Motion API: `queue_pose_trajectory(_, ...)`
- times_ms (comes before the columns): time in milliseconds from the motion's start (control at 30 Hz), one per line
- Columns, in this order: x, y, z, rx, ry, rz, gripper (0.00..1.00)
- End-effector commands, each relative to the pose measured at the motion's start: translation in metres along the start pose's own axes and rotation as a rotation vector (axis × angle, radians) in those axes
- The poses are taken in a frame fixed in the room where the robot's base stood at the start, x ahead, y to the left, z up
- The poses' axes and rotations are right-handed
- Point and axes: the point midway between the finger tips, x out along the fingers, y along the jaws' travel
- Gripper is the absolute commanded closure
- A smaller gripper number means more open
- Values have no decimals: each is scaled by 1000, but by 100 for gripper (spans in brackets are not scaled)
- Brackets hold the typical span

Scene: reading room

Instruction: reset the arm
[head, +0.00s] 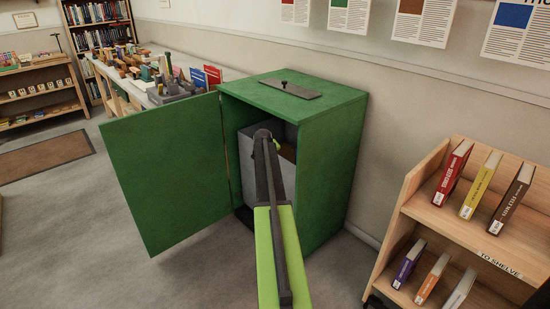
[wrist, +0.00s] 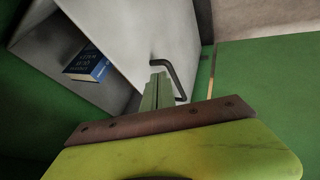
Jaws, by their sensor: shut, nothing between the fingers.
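My arm reaches forward into a green cabinet (head: 330,150) through its open front. In the wrist view my gripper (wrist: 157,88) is shut and empty, its green fingers pointing at a pale grey bin (wrist: 130,40) inside the cabinet. A dark bent handle (wrist: 180,80) stands on the bin's front, close beside the fingertips; I cannot tell if they touch. In the head view the bin (head: 288,137) shows partly behind my arm, which hides most of the gripper. A blue book (wrist: 88,65) lies inside the bin.
The cabinet's green door (head: 165,170) stands wide open to the left. A wooden book cart (head: 410,200) with several books stands at the right. A table of books and boxes (head: 150,98) is behind the door. Grey carpet (head: 70,220) is clear at the left.

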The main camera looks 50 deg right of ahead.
Motion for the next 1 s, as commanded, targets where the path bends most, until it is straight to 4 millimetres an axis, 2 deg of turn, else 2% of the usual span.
queue_pose_trajectory(33,-30,4,-4,-1,0,-1,100)
queue_pose_trajectory(200,-68,2,-3,0,0,-2,100)
queue_pose_trajectory(333,-76,0,-1,1,0,-3,100)
queue_pose_trajectory(667,-74,-7,-4,-5,2,-7,100)
queue_pose_trajectory(767,-80,-40,-25,-40,21,-25,100)
queue_pose_trajectory(867,-97,-106,-59,-109,56,-61,100)
queue_pose_trajectory(900,-108,-138,-70,-141,73,-78,100)
queue_pose_trajectory(967,-127,-187,-82,-187,98,-106,100)
queue_pose_trajectory(1000,-141,-219,-86,-217,111,-127,100)
